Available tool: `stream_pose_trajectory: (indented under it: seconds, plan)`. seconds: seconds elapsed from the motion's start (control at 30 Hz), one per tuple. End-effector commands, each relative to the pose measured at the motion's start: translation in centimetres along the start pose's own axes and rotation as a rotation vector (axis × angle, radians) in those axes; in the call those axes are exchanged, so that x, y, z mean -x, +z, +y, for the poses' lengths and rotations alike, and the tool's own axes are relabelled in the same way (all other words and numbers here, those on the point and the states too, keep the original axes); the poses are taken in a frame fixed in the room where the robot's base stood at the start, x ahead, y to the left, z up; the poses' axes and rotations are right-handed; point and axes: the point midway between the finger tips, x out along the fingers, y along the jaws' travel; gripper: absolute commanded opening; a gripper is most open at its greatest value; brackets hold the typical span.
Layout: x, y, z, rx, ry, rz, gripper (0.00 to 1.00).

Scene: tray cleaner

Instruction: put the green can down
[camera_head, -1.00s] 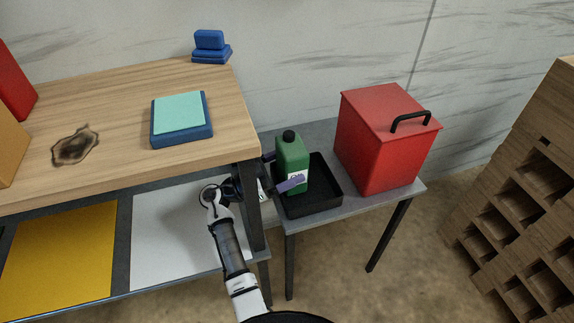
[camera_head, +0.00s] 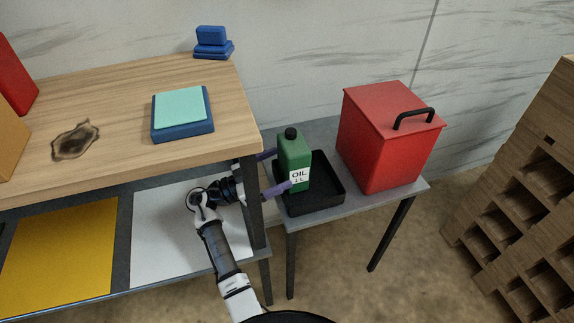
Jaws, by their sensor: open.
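The green can (camera_head: 293,155), with a black cap and a white label reading OIL, stands upright at the black tray (camera_head: 333,199) on the small grey side table. My gripper (camera_head: 282,171) is at the can's left side, with its purple fingers apart. One finger shows behind the can's left edge and the other reaches along its front left. I cannot tell whether the fingers touch the can. The can's base is partly hidden by the near finger and the tray's rim.
A red box (camera_head: 385,140) with a black handle stands right of the tray. The wooden workbench (camera_head: 110,170) is on the left, its leg beside my arm. A blue and teal pad (camera_head: 182,114) lies on it. A slotted wooden rack (camera_head: 520,210) stands far right.

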Motion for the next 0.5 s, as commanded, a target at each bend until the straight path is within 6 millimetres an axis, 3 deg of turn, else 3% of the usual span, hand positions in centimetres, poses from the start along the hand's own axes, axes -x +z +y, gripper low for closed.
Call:
stream_pose_trajectory:
  seconds: [0.03, 0.2, 0.5]
  plan:
    - [1.4, 0.2, -0.1, -0.001, -0.004, 0.001, 1.0]
    - [4.9, 0.2, -0.1, -0.001, -0.003, 0.0, 1.0]
    - [7.8, 0.0, 0.0, -0.001, 0.001, -0.001, 1.0]
